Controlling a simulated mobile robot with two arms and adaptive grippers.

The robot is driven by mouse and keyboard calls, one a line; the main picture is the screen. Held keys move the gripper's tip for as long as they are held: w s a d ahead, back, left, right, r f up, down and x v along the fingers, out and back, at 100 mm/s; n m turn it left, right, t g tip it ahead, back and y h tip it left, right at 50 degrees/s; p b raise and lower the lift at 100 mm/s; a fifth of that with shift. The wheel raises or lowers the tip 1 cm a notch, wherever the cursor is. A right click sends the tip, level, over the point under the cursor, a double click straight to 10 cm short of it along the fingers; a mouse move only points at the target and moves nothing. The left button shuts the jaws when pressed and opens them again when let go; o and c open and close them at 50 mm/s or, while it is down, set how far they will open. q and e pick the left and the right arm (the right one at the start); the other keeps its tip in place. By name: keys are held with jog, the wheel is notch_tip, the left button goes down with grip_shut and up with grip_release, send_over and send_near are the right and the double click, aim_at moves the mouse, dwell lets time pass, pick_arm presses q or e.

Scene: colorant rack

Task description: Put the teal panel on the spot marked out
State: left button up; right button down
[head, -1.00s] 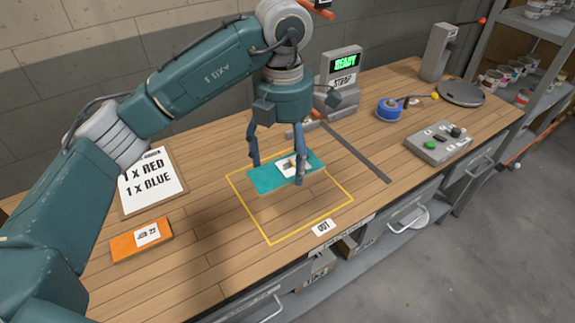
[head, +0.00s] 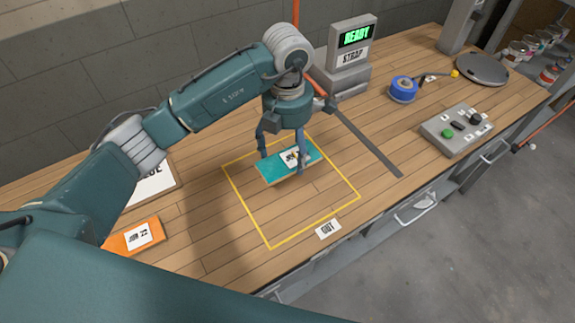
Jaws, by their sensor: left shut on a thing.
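The teal panel (head: 270,171) with a white label is in the head view, between the fingers of my left gripper (head: 283,160). My left gripper is shut on it, reaching down from above. The panel appears over the back part of the yellow outlined square (head: 255,226) on the wooden bench; I cannot tell whether it touches the bench top. A white tag reading OUT (head: 328,229) lies by the square's front right corner. My right gripper is not in view.
An orange panel (head: 115,243) lies at the left, with a white sheet (head: 152,188) partly hidden behind my arm. A strap machine reading READY (head: 348,57), blue tape roll (head: 403,88) and button box (head: 455,130) stand right. The square's front is bare.

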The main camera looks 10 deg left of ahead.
aim_at(287, 169)
pick_arm(q)
notch_tip(287, 169, down, 4)
jog(key=shift+r, duration=0.25)
notch_tip(287, 169, down, 4)
jog(key=shift+r+p, duration=0.1)
jog(key=shift+p, duration=0.7)
jog(key=shift+f, duration=0.3)
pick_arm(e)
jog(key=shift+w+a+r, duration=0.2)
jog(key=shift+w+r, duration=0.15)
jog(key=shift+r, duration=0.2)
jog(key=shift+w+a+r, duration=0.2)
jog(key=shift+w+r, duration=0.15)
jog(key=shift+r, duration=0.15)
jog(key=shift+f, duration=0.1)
pick_arm(q)
jog(key=o, duration=0.8)
jog(key=shift+f, duration=0.15)
jog(key=o, duration=0.4)
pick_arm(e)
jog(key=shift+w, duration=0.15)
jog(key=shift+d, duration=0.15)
